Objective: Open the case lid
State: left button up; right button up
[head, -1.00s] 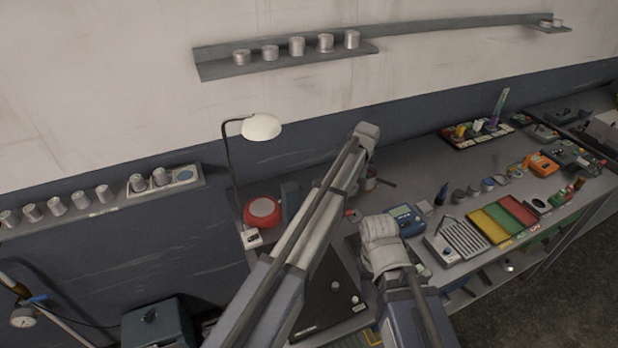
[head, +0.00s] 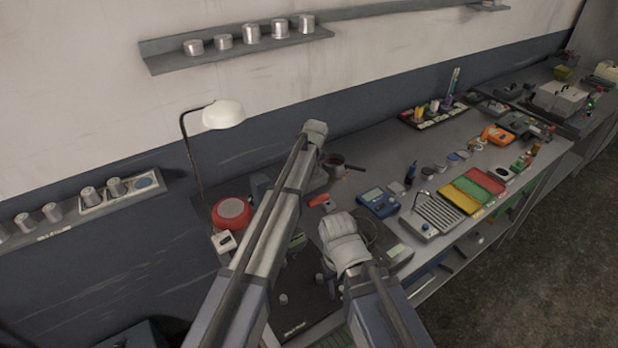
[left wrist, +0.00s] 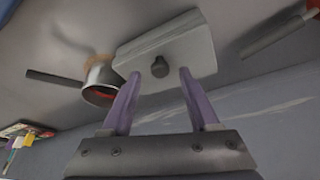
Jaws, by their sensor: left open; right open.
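A grey case (left wrist: 165,55) with a small dark knob (left wrist: 160,67) on its lid shows in the left wrist view, and its lid looks shut. My left gripper (left wrist: 172,71) is open, with two purple fingers apart close to the knob. I cannot tell whether they are on both sides of it. In the head view the grey case (head: 261,184) is partly hidden behind my left arm, and my left gripper is hidden. My right gripper (head: 345,250) is over the front of the bench, its fingers hard to make out behind the wrist.
A pan (head: 335,161) with a handle stands close to the case; it also shows in the left wrist view (left wrist: 100,80). A red round object (head: 231,212), a lamp (head: 222,115), a blue meter (head: 378,202) and coloured trays (head: 470,192) crowd the bench (head: 385,160).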

pick_arm(q)
jog(key=shift+w+f, duration=0.3)
jog(key=shift+f, duration=0.35)
jog(key=shift+r, duration=0.1)
grip_shut()
jog(key=shift+a, duration=0.1)
dwell(0.8)
